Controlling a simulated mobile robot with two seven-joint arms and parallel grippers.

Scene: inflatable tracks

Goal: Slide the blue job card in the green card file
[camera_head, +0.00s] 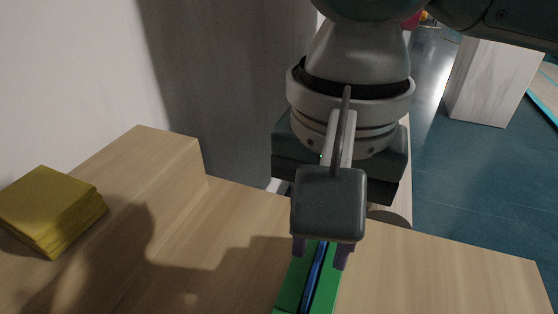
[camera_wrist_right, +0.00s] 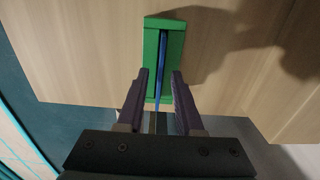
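The green card file (camera_head: 291,290) stands on the wooden table, low in the head view. In the right wrist view the green card file (camera_wrist_right: 151,52) is at the top centre. The blue job card (camera_head: 314,277) is seen edge-on, standing in the file's lengthwise slot; it also shows as a thin blue strip in the right wrist view (camera_wrist_right: 162,62). My left gripper is out of view.
A stack of yellow sheets (camera_head: 48,209) lies at the left. The wooden table (camera_head: 450,275) is clear right of the file. Beyond its edge are a blue-green floor (camera_head: 440,180) and a pale block (camera_head: 492,82).

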